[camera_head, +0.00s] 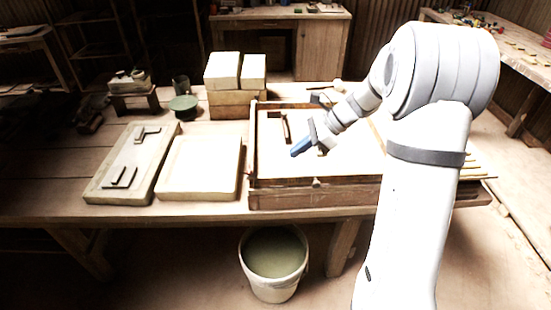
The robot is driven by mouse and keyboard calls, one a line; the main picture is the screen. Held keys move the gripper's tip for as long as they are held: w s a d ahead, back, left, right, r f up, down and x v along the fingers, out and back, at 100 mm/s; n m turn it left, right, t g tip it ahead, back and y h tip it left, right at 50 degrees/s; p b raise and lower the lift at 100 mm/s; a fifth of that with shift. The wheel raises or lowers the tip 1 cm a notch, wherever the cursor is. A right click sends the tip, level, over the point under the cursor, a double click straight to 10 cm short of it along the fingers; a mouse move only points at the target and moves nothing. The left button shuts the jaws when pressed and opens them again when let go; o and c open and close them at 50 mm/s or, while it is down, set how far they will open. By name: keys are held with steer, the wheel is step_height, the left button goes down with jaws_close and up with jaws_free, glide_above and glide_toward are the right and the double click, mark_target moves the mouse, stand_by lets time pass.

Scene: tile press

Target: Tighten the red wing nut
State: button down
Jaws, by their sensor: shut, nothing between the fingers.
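My gripper (296,152) reaches in from the right, its blue fingers shut and empty. It points down and left over the white bed of a wooden frame (262,183), which I take to be the tile press. I cannot tell whether the fingertips touch the bed. A small pale knob (316,183) sits on the front wall of the frame. I cannot make out a red wing nut; my arm hides the frame's right part. A dark bracket-like piece (286,128) lies on the bed, left of and behind the gripper.
Left of the frame lie a pale slab (200,168) and a board (110,190) with dark L-shaped pieces. Pale blocks (222,70) are stacked behind. A bucket (273,262) stands on the floor in front of the table. The table's front left strip is clear.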

mark_target(249, 171)
steer(key=a+r+x, duration=0.2)
steer(key=x, duration=1)
steer(key=shift+p, duration=0.45)
steer(key=shift+d, duration=0.1)
